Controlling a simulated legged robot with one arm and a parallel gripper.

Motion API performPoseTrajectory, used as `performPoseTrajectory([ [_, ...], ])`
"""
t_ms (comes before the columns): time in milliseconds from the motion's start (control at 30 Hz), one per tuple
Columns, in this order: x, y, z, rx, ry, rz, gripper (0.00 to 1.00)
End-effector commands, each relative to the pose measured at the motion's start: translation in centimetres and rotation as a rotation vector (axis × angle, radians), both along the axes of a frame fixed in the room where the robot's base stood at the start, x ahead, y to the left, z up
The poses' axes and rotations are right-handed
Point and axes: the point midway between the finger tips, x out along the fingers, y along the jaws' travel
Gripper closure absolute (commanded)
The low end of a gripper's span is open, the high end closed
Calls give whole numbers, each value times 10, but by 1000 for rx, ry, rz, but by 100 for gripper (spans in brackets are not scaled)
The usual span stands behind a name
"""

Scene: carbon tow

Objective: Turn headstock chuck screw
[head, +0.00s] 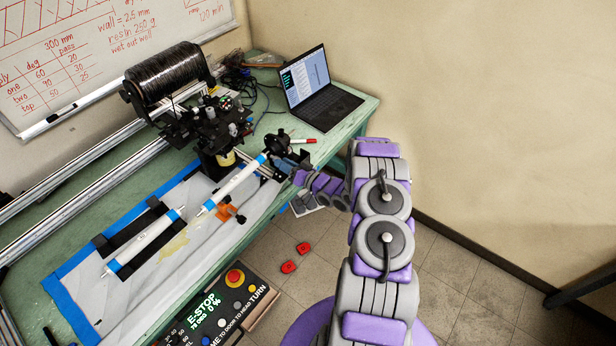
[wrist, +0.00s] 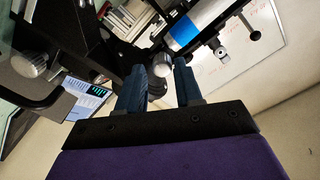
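In the wrist view my gripper's two dark blue fingers (wrist: 161,72) stand apart. A rounded silver screw head (wrist: 162,62) shows in the gap near the fingertips; I cannot tell whether they touch it. The blue-banded tube end (wrist: 186,32) is just above. Another silver knob (wrist: 28,64) sits at the left on a dark bracket.
A laptop (head: 318,98) stands open at the bench's back right corner. A black fibre spool (head: 168,75) and carriage (head: 210,125) stand behind the mandrel. A second white tube (head: 145,242) lies on the bench. A control panel (head: 222,300) is at the front. Red items (head: 289,266) lie on the floor.

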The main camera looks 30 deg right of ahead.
Motion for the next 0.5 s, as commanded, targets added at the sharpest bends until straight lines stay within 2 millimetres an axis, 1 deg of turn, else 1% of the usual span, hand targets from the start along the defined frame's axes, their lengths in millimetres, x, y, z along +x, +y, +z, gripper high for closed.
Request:
performPoseTrajectory([
  [33,-9,-5,0,2,1,-4,65],
  [200,-45,-19,-1,4,3,-6,65],
  [500,-101,-39,-1,3,1,-4,65],
])
